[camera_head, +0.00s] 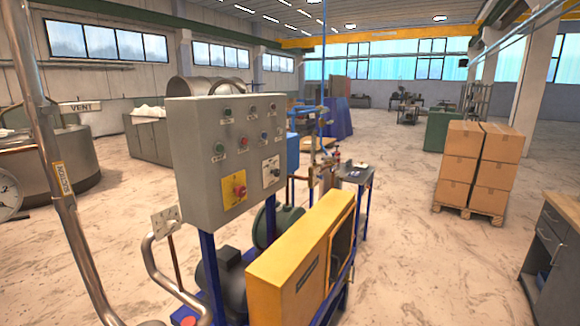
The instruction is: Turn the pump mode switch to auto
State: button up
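A grey control panel (225,150) stands left of centre on blue legs. A dark rotary switch on a pale plate (271,171) is at its lower right. It looks like the mode switch, but its lettering and setting are too small to read. A red rotary knob on a yellow plate (239,190) sits to its left. Several small green, red and blue buttons or lamps fill the rows above. My gripper is not in view.
A yellow pump guard (300,262) juts out in front of the panel's right side. Stacked boxes (476,165) stand on a pallet at right. Open floor (430,270) lies between guard and workbench (562,235).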

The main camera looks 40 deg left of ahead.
aim_at(277, 173)
jog(key=u, duration=0.5)
jog(key=i, duration=1.25)
jog(key=u, duration=1.45)
jog(key=i, duration=0.65)
jog(key=u, duration=0.5)
